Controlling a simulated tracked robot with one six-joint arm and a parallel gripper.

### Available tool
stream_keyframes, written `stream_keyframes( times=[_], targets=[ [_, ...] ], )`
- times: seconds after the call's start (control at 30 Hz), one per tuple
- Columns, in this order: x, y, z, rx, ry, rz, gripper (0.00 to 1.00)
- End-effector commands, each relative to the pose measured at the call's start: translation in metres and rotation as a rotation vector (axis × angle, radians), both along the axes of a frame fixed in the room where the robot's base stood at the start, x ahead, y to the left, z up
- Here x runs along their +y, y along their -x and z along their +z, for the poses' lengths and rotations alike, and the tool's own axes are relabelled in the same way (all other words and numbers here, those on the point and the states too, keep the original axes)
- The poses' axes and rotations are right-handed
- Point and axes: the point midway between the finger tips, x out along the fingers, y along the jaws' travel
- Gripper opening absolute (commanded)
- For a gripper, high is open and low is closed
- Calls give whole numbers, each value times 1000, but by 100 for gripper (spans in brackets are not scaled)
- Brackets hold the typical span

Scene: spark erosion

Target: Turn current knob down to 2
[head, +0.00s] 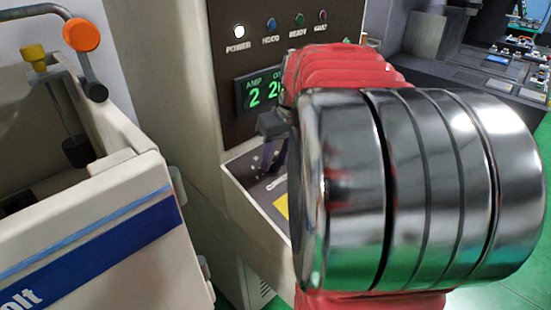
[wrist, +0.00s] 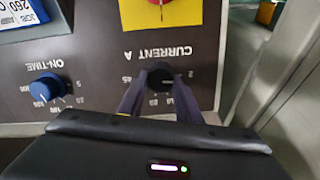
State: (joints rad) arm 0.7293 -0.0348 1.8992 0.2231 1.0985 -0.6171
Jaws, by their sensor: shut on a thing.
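The black current knob (wrist: 160,74) sits on the dark panel under the upside-down label "CURRENT A" in the wrist view. My gripper (wrist: 159,90) is shut on it, with one finger on each side. Scale numbers show around the knob, but its pointer is hard to make out. In the head view my gripper (head: 271,158) is low at the panel, and my arm hides the knob. The green display (head: 261,91) reads 2 under AMP; the reading beside it is partly covered.
A blue ON-TIME knob (wrist: 50,88) is left of my gripper in the wrist view. A yellow plate (wrist: 185,14) with a red part is above. In the head view, a white tank (head: 100,225) with an orange-knobbed lever (head: 81,35) stands at left.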

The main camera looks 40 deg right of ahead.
Motion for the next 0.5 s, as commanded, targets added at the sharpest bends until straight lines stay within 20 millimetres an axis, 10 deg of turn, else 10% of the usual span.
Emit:
stream_keyframes(
  times=[0.5],
  targets=[
    [3, 1, -2, 4, 22, 84, 8]
  ],
)
